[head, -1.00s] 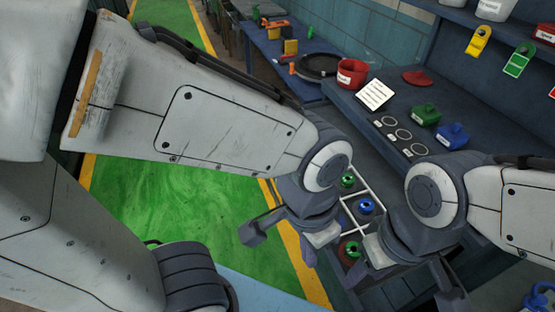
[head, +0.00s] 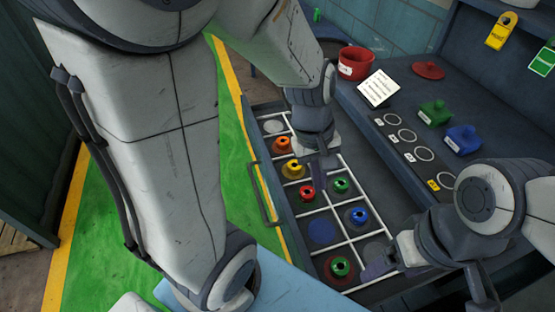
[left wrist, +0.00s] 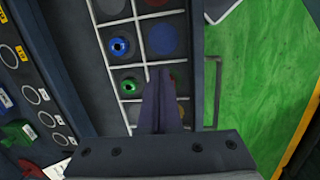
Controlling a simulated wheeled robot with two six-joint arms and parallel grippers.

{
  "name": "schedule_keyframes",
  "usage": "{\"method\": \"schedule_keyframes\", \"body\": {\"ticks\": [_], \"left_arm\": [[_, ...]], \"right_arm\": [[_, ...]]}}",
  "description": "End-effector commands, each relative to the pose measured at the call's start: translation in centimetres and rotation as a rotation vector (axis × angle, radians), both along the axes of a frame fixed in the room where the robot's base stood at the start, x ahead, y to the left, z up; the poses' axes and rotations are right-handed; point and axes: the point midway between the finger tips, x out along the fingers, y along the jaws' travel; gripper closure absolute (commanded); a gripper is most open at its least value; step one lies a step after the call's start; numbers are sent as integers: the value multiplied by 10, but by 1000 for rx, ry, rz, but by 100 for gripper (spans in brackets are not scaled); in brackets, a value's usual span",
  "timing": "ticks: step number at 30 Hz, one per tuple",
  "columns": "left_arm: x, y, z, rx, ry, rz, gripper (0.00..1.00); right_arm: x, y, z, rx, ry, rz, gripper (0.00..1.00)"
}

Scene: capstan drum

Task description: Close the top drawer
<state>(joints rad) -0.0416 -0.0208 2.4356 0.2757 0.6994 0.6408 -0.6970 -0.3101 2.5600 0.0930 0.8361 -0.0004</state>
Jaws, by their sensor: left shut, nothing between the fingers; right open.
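The open drawer (head: 285,215) sticks out from the dark bench, with white dividers and several coloured knobbed pieces in its cells. Its bar handle (head: 262,195) is on the front, at the left in the head view. It also shows in the left wrist view (left wrist: 214,92). My left gripper (head: 321,166) is shut and empty above the drawer's interior, apart from the handle. In the left wrist view its closed fingers (left wrist: 162,98) hide part of the cells. My right gripper (head: 410,262) is open near the drawer's near right end, partly hidden by its own arm.
The bench top holds a red pot (head: 355,63), a white card (head: 378,88), a green block (head: 435,113), a blue block (head: 464,139) and several ring marks. Green floor (head: 232,150) with a yellow line lies free in front of the drawer.

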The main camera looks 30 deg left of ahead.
Motion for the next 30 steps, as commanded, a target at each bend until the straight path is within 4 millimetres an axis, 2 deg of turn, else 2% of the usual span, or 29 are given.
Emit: {"method": "schedule_keyframes", "body": {"ticks": [1, 3, 6, 9, 12, 15, 18, 23, 30], "left_arm": [[14, 28, -14, -17, 27, 226, 100], [28, 63, -28, -44, 58, 529, 100], [38, 114, -46, -82, 95, 917, 100], [39, 156, -61, -118, 124, 1227, 100], [36, 186, -72, -145, 143, 1441, 100], [33, 202, -78, -161, 155, 1561, 100], [33, 206, -85, -168, 161, 1606, 100], [37, 202, -109, -166, 164, 1607, 100], [45, 195, -152, -166, 162, 1604, 100]], "right_arm": [[0, 0, -6, 0, 0, 0, 18], [0, 0, -10, 0, 0, 0, 18], [0, 0, -14, 0, 0, 0, 18], [0, 0, -17, 0, 0, 0, 18], [0, 0, -19, 0, 0, 0, 18], [0, 0, -20, 0, 0, 0, 18], [0, 0, -22, 0, 0, 0, 18], [0, 0, -28, 0, 0, 0, 18], [0, 0, -43, 0, 0, 0, 18]]}}
